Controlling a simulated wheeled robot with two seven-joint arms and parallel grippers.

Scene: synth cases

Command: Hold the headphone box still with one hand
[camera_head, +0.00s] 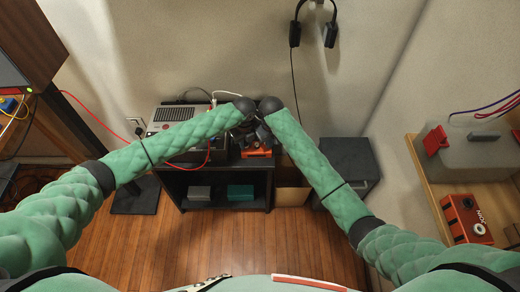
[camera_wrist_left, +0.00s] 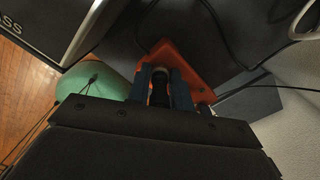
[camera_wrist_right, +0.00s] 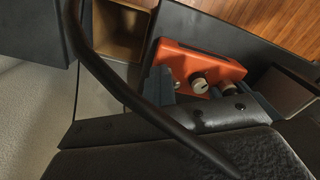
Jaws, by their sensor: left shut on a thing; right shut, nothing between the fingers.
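The headphone box, an orange-red box with pale knobs, sits on the dark cabinet top in the head view (camera_head: 257,152), partly hidden by my grippers. It also shows in the left wrist view (camera_wrist_left: 190,62) and right wrist view (camera_wrist_right: 208,64). My left gripper (camera_head: 243,138) is at the box; in the left wrist view its fingers (camera_wrist_left: 161,88) are shut on it, though the exact contact is dark. My right gripper (camera_head: 266,137) is shut and empty close beside it; its blue-grey fingertip (camera_wrist_right: 160,82) shows near the box's knobs.
Black headphones (camera_head: 329,35) hang on the wall, their cable running down. A grey device (camera_head: 170,113) stands left on the cabinet (camera_head: 262,183). A dark block (camera_head: 347,157) stands right. A wooden shelf (camera_head: 430,190) holds a red box (camera_head: 467,217).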

